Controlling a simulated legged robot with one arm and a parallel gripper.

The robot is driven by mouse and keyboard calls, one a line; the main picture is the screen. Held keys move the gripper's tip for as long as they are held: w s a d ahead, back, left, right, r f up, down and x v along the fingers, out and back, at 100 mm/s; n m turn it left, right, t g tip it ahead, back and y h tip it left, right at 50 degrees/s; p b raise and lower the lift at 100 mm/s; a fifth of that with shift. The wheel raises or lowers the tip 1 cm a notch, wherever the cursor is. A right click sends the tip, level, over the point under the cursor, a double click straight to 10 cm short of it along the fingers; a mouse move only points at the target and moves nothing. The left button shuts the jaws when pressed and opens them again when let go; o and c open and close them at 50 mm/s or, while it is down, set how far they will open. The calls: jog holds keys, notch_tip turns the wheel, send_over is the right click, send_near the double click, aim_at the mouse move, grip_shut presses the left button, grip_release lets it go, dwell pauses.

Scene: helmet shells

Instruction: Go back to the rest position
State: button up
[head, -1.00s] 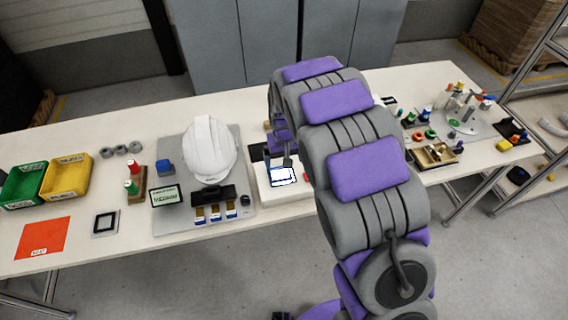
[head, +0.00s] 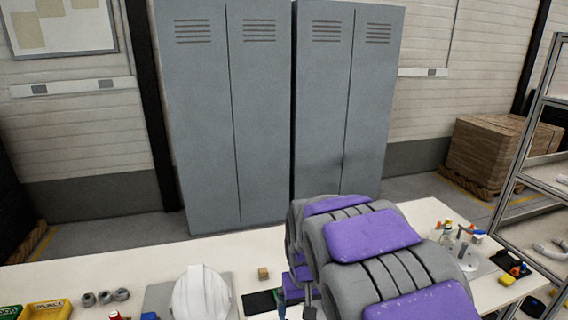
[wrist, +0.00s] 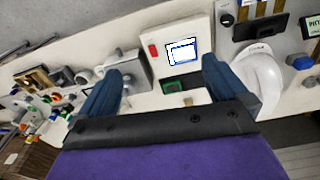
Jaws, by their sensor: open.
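Beyond the fingers, a white device with a lit screen (wrist: 182,52) stands on the table. The white helmet shell (head: 201,294) is left of the gripper in the head view and right of the fingers in the wrist view (wrist: 262,80). My arm hides part of the table.
The white table (head: 110,270) carries a small wooden block (head: 263,273), grey rings (head: 105,296) and a yellow bin (head: 48,309). Grey lockers (head: 280,110) stand behind it. A metal shelf (head: 535,160) and stacked boxes (head: 487,150) are at the right.

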jog(key=s+d+r, duration=0.1)
jog(key=s+d, duration=0.2)
jog(key=s, duration=0.7)
jog(key=s+d+r+m+g, duration=0.1)
jog(key=s+d, duration=0.2)
jog(key=s, duration=0.7)
jog(key=s+d+r+m+g, duration=0.1)
jog(key=s+d, duration=0.2)
jog(key=s, duration=0.7)
jog(key=shift+s+d+r, duration=0.2)
jog(key=shift+d+r, duration=0.1)
jog(key=shift+d, duration=0.05)
